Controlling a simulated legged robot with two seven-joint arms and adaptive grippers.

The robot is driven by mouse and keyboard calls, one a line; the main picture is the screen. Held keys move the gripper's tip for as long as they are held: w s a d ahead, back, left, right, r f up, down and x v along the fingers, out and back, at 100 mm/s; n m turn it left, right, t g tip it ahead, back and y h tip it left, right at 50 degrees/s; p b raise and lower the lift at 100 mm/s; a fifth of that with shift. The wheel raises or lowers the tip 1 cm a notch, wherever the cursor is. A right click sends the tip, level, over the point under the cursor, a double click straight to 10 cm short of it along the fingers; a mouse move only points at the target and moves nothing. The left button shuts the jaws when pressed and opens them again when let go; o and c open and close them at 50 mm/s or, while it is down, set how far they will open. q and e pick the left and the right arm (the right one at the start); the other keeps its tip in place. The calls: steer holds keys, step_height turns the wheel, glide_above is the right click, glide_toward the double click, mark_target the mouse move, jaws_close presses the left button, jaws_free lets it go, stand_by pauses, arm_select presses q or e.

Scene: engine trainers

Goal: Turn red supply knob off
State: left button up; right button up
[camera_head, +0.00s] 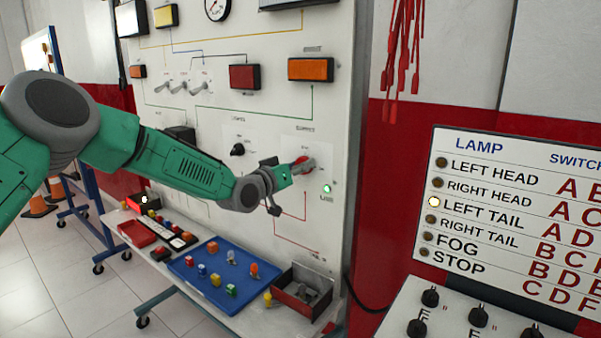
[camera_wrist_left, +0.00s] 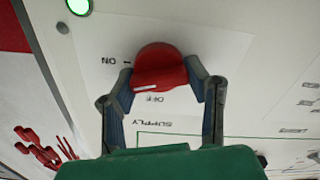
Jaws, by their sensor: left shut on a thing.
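The red supply knob (camera_head: 301,160) is on the lower right of the white upright panel. In the left wrist view the red knob (camera_wrist_left: 160,65) lies between the two fingers of my left gripper (camera_wrist_left: 165,85), which is shut on it. The view is upside down, with "ON" left of the knob and "OFF" below it. The white mark on the knob's bar lies toward its left end, roughly on the ON side. In the head view my left gripper (camera_head: 297,171) partly covers the knob. A green lamp (camera_head: 327,188) beside it is lit and shows in the wrist view (camera_wrist_left: 79,7).
A black knob (camera_head: 237,149) sits left of the supply knob. Below, a bench carries a blue tray (camera_head: 214,302) with small coloured parts and a red-edged box (camera_head: 300,305). A lamp chart (camera_head: 500,200) and a switch console (camera_head: 455,320) stand at right.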

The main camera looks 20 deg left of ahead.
arm_select(q)
steer(key=n+b, duration=0.1)
steer(key=n, duration=0.1)
steer(key=n+b, duration=0.1)
steer(key=n, duration=0.1)
steer(key=shift+a+f, duration=0.15)
steer(key=shift+f, duration=0.2)
steer(key=n+b, duration=0.2)
steer(key=n, duration=0.1)
steer(key=shift+f+n, duration=0.15)
steer(key=shift+n, duration=0.15)
steer(key=n+b, duration=0.3)
steer(key=n, duration=0.1)
steer(key=shift+f+b, duration=0.15)
steer(key=shift+b, duration=0.15)
steer(key=shift+n+b, duration=0.85)
steer(key=shift+n, duration=0.35)
steer(key=o, duration=1.2)
steer(key=shift+a, duration=0.2)
steer(key=shift+r, duration=0.2)
